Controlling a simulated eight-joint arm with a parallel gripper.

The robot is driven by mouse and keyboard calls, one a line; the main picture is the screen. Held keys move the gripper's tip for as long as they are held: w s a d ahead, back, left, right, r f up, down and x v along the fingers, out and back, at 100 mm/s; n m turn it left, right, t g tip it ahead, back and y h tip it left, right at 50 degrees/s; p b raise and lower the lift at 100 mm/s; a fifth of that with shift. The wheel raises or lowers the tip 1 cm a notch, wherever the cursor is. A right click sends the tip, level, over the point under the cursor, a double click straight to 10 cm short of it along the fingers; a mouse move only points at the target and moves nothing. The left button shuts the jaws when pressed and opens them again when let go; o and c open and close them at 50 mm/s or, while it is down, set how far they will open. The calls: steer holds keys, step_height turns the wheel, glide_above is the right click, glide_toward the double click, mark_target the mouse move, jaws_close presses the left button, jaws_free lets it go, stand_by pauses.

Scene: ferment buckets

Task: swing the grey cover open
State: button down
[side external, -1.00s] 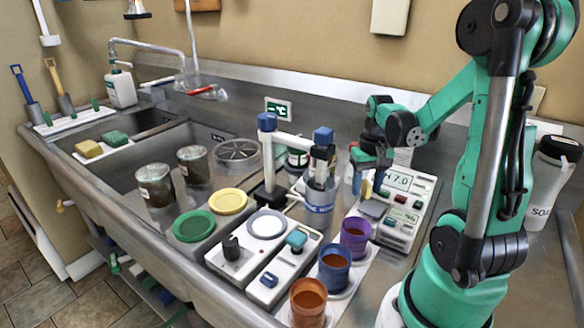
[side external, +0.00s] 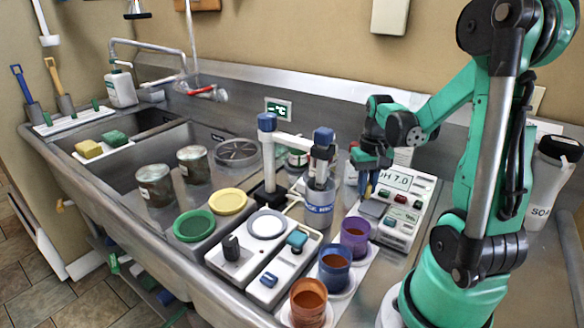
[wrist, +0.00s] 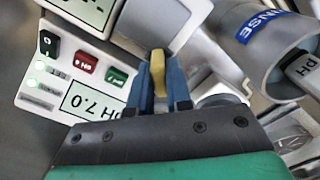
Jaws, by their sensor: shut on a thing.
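The grey cover (side external: 373,208) is a small panel lying about flat on the white pH meter (side external: 397,232), left of its buttons. In the wrist view the cover (wrist: 150,17) is partly out of frame at the top. A yellow tab (wrist: 157,66) stands at the cover's edge; its join to the cover is not clear. My gripper (wrist: 158,84) has its blue fingers on either side of the tab and is shut on it. In the side view my gripper (side external: 367,186) is just above the cover's far left edge.
A rinse beaker (side external: 319,207) with a probe stands close left of my gripper. Purple (side external: 355,237), blue (side external: 334,270) and orange (side external: 308,303) cups stand in front of the meter. A soap bottle (side external: 548,180) is at the right. Air above the meter's front is clear.

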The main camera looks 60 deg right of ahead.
steer(key=shift+m, duration=0.4)
stand_by(0.6)
steer(key=m, duration=1)
steer(key=shift+m, duration=0.4)
stand_by(0.4)
steer(key=c, duration=0.8)
jaws_free()
steer(key=shift+r, duration=2.8)
